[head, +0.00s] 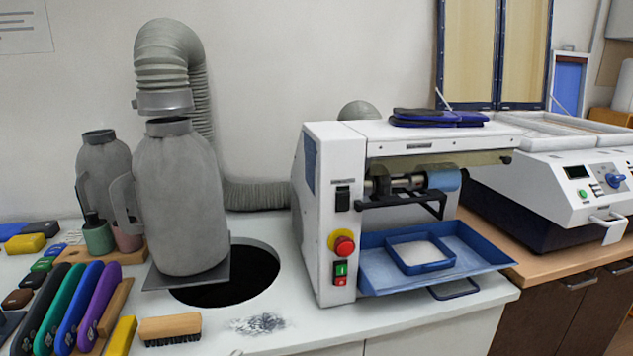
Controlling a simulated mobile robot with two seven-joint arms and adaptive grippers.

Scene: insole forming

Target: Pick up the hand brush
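The hand brush (170,325) lies on the white worktop near its front edge, left of centre in the head view. It has a light wooden back on top and dark bristles facing down. Nothing visibly covers it. Neither of my grippers can be made out in the head view.
A yellow block (121,336) and several coloured-handled tools (72,308) lie left of the brush. Behind it are a round dark hole (235,280) and a large grey jug (182,200). Grey dust (257,324) lies to its right. A white machine (328,210) stands farther right.

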